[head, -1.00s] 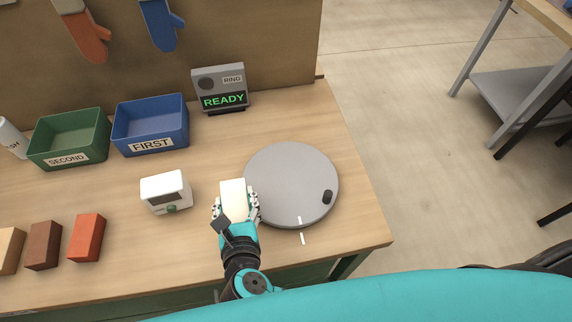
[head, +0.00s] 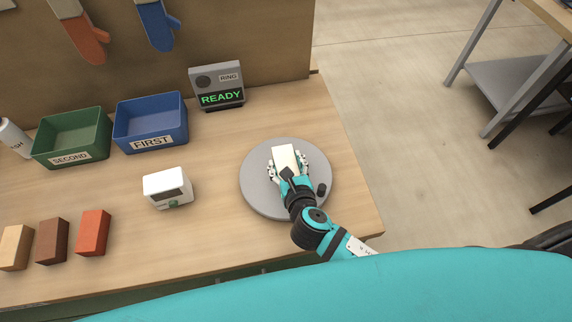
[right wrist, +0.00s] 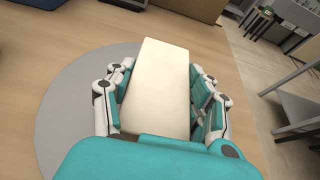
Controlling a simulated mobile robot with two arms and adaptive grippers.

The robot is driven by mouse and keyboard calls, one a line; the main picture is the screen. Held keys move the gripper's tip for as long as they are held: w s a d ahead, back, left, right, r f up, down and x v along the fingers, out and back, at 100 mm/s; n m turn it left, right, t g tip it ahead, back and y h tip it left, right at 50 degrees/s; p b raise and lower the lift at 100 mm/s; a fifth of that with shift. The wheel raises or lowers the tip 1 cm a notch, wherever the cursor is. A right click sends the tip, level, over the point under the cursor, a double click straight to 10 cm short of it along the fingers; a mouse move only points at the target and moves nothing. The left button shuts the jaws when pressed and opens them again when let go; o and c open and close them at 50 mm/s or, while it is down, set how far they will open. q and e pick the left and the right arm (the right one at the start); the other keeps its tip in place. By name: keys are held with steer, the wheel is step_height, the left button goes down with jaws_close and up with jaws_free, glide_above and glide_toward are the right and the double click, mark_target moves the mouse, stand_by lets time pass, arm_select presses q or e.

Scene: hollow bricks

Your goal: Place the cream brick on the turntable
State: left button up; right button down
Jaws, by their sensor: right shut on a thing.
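The cream brick (head: 284,157) is between the fingers of my right gripper (head: 287,166), which is shut on it. In the head view, brick and gripper are over the middle of the grey round turntable (head: 258,190). In the right wrist view the cream brick (right wrist: 158,85) lies lengthwise between the fingers, with the turntable (right wrist: 62,120) below and around it. I cannot tell whether the brick touches the turntable, since its underside is hidden. A dark knob (head: 321,189) stands near the turntable's right edge. My left gripper is not in view.
A white device (head: 167,187) stands left of the turntable. Orange (head: 93,232), brown (head: 52,241) and tan (head: 15,247) bricks stand at the left front. Green (head: 72,138) and blue (head: 150,122) bins and a display reading READY (head: 217,88) stand behind. The table's right edge is close by.

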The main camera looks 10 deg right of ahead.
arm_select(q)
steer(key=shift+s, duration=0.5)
arm_select(e)
steer(key=shift+f, duration=0.5)
steer(key=shift+c, duration=2.4)
jaws_free()
steer(key=shift+f, duration=0.1)
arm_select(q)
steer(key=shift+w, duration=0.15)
arm_select(e)
steer(key=shift+s, duration=0.25)
steer(key=b+v, duration=0.1)
steer(key=v, duration=1)
steer(key=shift+s+r, duration=0.2)
steer(key=shift+s, duration=0.05)
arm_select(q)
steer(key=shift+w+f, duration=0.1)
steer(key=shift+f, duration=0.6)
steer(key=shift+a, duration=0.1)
